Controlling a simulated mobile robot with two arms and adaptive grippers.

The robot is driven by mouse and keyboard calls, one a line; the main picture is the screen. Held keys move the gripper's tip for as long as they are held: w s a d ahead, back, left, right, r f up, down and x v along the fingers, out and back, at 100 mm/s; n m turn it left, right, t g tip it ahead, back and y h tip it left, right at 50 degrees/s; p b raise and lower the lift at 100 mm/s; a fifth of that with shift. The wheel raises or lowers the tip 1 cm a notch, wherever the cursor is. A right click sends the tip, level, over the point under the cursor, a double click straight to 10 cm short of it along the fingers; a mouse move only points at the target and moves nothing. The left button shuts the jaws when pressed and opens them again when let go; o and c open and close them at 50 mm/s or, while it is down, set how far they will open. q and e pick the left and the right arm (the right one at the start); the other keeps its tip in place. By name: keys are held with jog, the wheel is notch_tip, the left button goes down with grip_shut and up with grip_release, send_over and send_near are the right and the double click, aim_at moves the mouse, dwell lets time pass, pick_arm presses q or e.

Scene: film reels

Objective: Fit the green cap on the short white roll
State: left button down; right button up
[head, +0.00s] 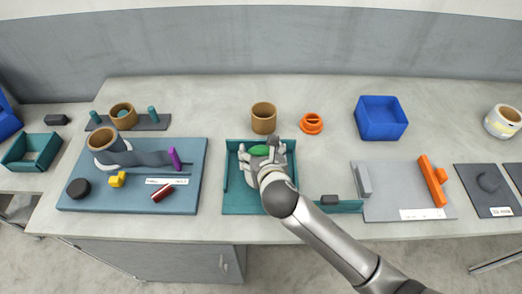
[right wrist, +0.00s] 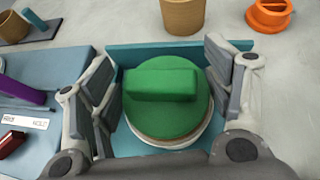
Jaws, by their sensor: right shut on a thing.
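The green cap (right wrist: 168,95), round with a raised bar across its top, lies between the fingers of my right gripper (right wrist: 165,98). In the head view, the cap (head: 260,151) shows as a green patch inside the same gripper (head: 260,153), above the teal tray (head: 230,203). Directly under the cap, the pale rim of the short white roll (right wrist: 175,141) shows at the near side. The cap covers the roll's top; I cannot tell whether it is fully seated. My right gripper is shut on the cap. My left gripper is not in view.
A blue bin (head: 381,118) is at back right. A blue-grey board (head: 130,200) with several parts lies left, a grey board (head: 400,200) right. Bare table lies between orange ring and blue bin.

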jog(key=shift+p, duration=0.45)
jog(key=shift+f, duration=0.5)
dwell(0.3)
jog(key=o, duration=0.7)
jog(key=p+v, duration=0.2)
jog(key=shift+s+r, duration=0.2)
jog(key=shift+r, duration=0.1)
jog(key=p+v, duration=0.7)
jog(key=v, duration=0.1)
jog(key=shift+s+d+p, duration=0.1)
jog(key=shift+s+p, duration=0.2)
jog(key=shift+p, duration=0.05)
